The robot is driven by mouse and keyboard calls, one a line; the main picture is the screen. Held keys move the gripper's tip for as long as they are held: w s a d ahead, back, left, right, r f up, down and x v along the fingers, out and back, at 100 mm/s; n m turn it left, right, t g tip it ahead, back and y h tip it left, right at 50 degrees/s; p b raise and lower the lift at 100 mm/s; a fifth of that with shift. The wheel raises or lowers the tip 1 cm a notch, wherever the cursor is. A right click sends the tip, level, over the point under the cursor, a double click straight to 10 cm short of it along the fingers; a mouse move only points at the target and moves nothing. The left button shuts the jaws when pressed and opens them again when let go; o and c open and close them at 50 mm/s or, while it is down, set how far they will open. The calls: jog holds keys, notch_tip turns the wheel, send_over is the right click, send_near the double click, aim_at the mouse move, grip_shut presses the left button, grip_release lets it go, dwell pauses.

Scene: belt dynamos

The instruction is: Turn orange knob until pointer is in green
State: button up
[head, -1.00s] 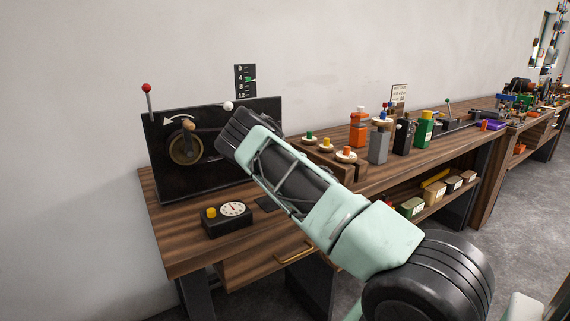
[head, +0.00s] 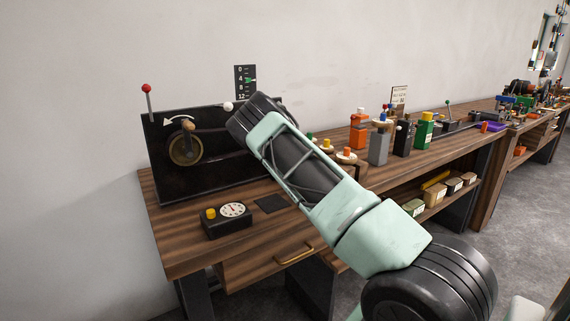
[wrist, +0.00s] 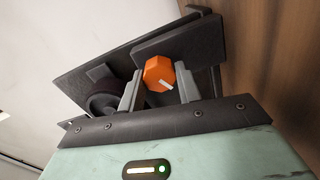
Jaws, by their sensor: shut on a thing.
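The orange knob (wrist: 158,72) has several flat sides and a white line on its face. In the wrist view it sits between the two grey fingers of my gripper (wrist: 160,80), which are shut on it. In the head view my arm hides both knob and gripper. The black panel (head: 165,185) stands upright at the back of the bench, with a brass-coloured wheel (head: 185,149) and a curved white arrow. A black scale (head: 240,84) marked 0, 4, 8, 12 on the wall above shows a small green mark near 4 to 8. Its pointer is too small to read.
A black box (head: 228,227) with a yellow knob and a white dial stands on the bench in front of the panel. A red-balled lever (head: 148,100) rises at the panel's left. Several coloured blocks, including an orange one (head: 358,132), stand to the right.

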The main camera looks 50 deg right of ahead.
jog(key=o, duration=1)
jog(key=shift+c, duration=0.2)
jog(key=b+v, duration=0.3)
jog(key=v, duration=1.4)
jog(key=shift+s+d, duration=0.1)
jog(key=shift+s, duration=0.15)
